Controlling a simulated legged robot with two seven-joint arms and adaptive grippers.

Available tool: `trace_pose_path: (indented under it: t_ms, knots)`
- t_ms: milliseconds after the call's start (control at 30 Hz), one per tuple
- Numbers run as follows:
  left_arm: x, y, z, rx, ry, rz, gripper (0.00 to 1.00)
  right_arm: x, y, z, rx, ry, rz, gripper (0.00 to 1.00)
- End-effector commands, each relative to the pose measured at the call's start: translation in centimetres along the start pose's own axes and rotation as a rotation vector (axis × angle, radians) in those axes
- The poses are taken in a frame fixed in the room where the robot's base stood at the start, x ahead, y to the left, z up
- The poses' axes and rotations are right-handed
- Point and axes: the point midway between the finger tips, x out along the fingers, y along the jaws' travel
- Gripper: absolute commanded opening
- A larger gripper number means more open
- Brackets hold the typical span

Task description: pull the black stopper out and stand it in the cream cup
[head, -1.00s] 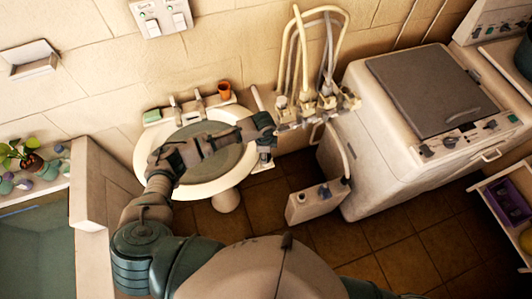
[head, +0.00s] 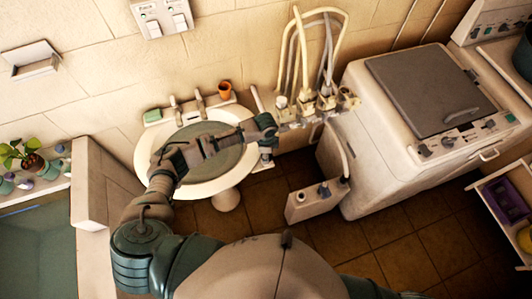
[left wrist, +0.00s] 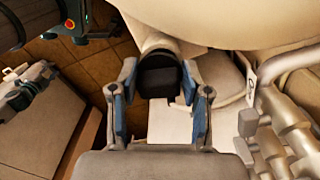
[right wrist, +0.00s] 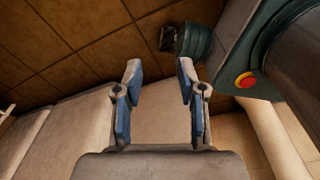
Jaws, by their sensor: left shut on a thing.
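My left arm reaches across the white washbasin (head: 205,187) in the head view. Its gripper (head: 268,132) is at the basin's right side, near the pipes. In the left wrist view my left gripper (left wrist: 159,68) has the black stopper (left wrist: 160,80) between its fingertips, shut on it. A pale rounded form lies just beyond the stopper; I cannot tell whether it is the basin's pedestal or a cup. I cannot make out the cream cup for sure. My right gripper (right wrist: 159,68) is open and empty in the right wrist view; the head view does not show it.
Pipes and valves (head: 310,105) stand close to the right of my left gripper. A white washing machine (head: 380,160) is further right. An orange cup (head: 225,90) and a green soap bar (head: 152,115) sit on the basin's back edge. The tiled floor (head: 400,240) is partly clear.

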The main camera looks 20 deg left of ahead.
Motion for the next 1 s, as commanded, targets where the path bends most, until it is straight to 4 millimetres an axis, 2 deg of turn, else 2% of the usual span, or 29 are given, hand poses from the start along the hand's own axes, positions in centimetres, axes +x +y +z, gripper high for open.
trace_pose_path:
  t_ms: [300, 567, 1000]
  knots:
    - [0.2, 0.0, 0.0, 0.0, 0.0, 0.0, 0.0, 0.1, -1.4, -0.3, 0.004, 0.003, -0.016, 0.4]
    - [0.0, 0.0, -0.1, 0.001, 0.001, 0.0, 0.0, -0.1, -1.0, -0.2, 0.001, 0.002, -0.011, 0.4]
    - [-1.1, 0.0, -0.1, 0.001, 0.0, 0.0, 0.0, -1.6, -0.5, -0.3, 0.0, 0.002, -0.006, 0.4]
